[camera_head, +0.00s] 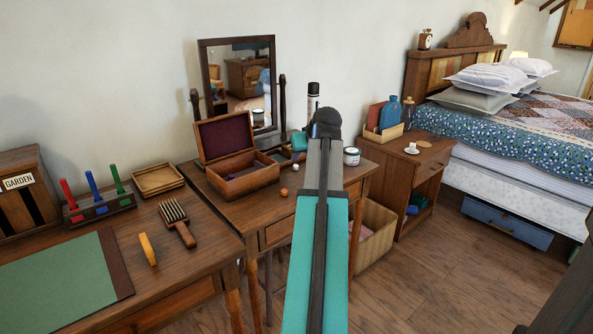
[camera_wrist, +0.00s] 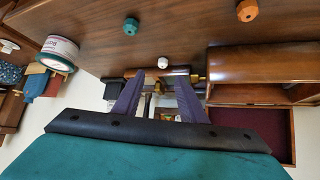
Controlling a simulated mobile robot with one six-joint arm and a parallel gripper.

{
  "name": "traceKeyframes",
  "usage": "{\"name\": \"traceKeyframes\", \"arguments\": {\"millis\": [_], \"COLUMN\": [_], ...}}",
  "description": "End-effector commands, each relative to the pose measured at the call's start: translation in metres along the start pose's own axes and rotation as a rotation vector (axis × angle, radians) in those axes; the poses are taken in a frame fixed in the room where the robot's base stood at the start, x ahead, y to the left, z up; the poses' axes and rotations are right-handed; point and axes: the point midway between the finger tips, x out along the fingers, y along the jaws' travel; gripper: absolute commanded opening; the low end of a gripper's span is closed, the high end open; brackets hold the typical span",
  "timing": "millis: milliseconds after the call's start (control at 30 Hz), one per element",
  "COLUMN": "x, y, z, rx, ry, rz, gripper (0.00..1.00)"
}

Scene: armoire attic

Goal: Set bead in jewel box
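The jewel box (camera_head: 250,183) is a wooden box standing open on the dressing table, its purple-lined lid (camera_head: 222,136) raised. It shows upside down at the right of the wrist view (camera_wrist: 262,62). An orange bead (camera_head: 284,192) and a white bead (camera_head: 295,167) lie right of the box. The wrist view shows the orange bead (camera_wrist: 247,10), a teal bead (camera_wrist: 131,26) and the white bead (camera_wrist: 162,62). My gripper (camera_wrist: 161,78) is open, with nothing visibly held. The white bead lines up between its fingertips, but contact cannot be told. My arm hides the gripper in the head view.
A tilting mirror (camera_head: 239,80) stands behind the box. A white tin (camera_head: 352,156) and a dark bottle (camera_head: 313,100) stand at the table's right and back.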

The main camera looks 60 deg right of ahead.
Motion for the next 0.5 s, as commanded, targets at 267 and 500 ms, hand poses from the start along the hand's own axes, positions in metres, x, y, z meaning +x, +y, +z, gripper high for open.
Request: {"name": "traceKeyframes", "arguments": {"millis": [267,500], "x": [0.031,0.033], "y": [0.001,0.001], "z": [0.0,0.0], "rx": [0.0,0.001], "ry": [0.0,0.001], "rz": [0.001,0.002], "gripper": [0.38,0.38]}}
